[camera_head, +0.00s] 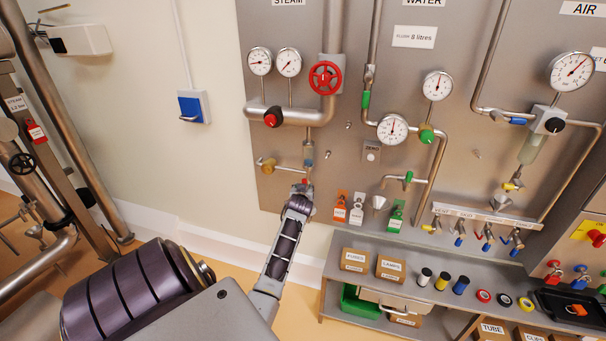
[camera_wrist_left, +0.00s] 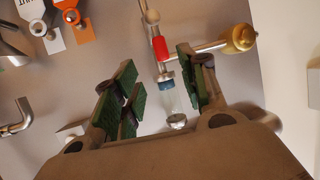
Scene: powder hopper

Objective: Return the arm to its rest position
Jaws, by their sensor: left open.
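My left arm reaches in from the bottom left of the head view, and its gripper (camera_head: 302,190) is at the steel panel, just below a short vertical fitting. In the left wrist view the gripper (camera_wrist_left: 156,68) is open, with green pads on both sides. Between and beyond the pads in that picture stands the fitting, with a red part (camera_wrist_left: 160,48), a blue ring (camera_wrist_left: 166,77) and a small clear glass (camera_wrist_left: 173,102). A pipe with a brass knob (camera_wrist_left: 238,38) branches off beside it. I cannot tell whether the pads touch anything. My right gripper is not in view.
The steel panel (camera_head: 340,125) carries pipes, gauges and a red handwheel (camera_head: 325,77). Orange, white and green tags (camera_head: 340,207) hang right of the gripper. A grey bench (camera_head: 410,262) with boxes and spools stands below right. The wall (camera_head: 150,150) to the left is mostly clear.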

